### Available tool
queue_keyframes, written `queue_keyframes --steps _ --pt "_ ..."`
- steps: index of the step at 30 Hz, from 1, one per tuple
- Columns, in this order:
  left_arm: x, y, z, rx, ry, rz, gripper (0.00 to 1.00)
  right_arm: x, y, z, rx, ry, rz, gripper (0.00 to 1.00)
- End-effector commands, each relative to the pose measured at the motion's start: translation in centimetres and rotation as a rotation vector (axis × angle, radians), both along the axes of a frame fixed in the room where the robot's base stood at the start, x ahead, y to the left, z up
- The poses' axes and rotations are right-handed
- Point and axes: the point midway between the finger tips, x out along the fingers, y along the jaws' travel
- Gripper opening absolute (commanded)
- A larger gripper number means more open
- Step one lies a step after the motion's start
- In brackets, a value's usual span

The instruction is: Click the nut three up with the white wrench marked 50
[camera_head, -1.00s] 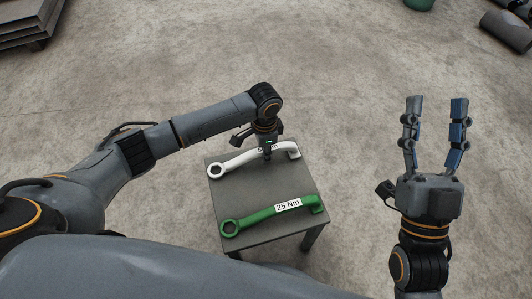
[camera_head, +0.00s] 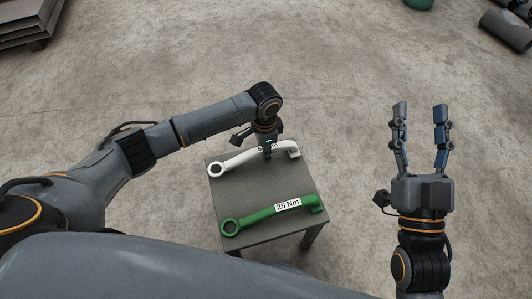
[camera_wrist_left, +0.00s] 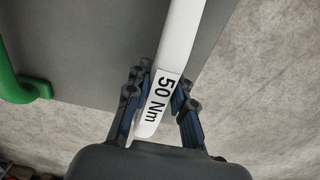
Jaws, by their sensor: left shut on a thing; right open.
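The white wrench (camera_head: 237,161) lies along the far side of a small grey table (camera_head: 262,182), its ring end to the left. Its label reads 50 Nm in the left wrist view (camera_wrist_left: 159,100). My left gripper (camera_head: 267,152) points down onto its label part and is shut on it, with a finger on each side in the wrist view (camera_wrist_left: 160,108). I cannot tell whether the wrench is lifted off the table. My right gripper (camera_head: 420,140) is open and empty, fingers up, to the right of the table. No nut is in view.
A green wrench (camera_head: 255,217) marked 25 Nm lies on the table's near side; part of it shows in the left wrist view (camera_wrist_left: 22,88). Dark stacked plates (camera_head: 25,25) stand at the top left. Dark cylinders (camera_head: 508,30) lie at the top right. The floor between is clear.

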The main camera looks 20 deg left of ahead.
Motion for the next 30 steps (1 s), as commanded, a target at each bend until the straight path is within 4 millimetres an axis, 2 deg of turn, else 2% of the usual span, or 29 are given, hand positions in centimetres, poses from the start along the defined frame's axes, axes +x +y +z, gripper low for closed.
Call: queue_keyframes --steps 30 --pt "0.1 0.0 0.7 -0.001 -0.002 0.0 0.0 1.3 -0.2 -3.8 -0.059 0.22 -0.014 0.51"
